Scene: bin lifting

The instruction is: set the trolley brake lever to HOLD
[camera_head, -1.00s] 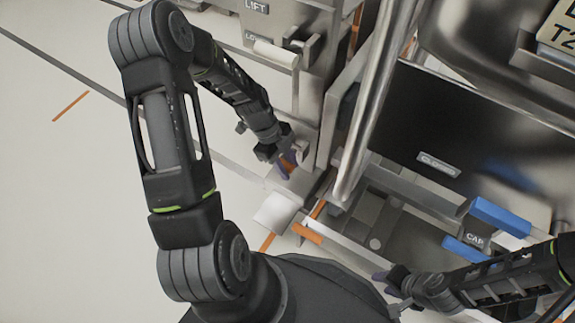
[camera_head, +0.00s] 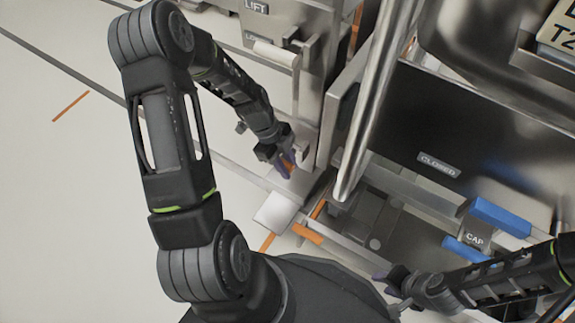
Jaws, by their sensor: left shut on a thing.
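I take this to be the brake lever. The dark gripper and its purplish fingers hide most of it, and no HOLD marking can be read. The trolley's grey corner plate (camera_head: 277,212) lies just in front of the gripper. My right gripper (camera_head: 388,281) is at the lower right, apart from the lever and near the frame's front edge. Its fingertips are too small and dark to show whether they are open.
An orange block (camera_head: 307,234), blue CAP handles (camera_head: 499,216) and a CLOSED plate (camera_head: 438,165) are nearby. Floor at left is clear.

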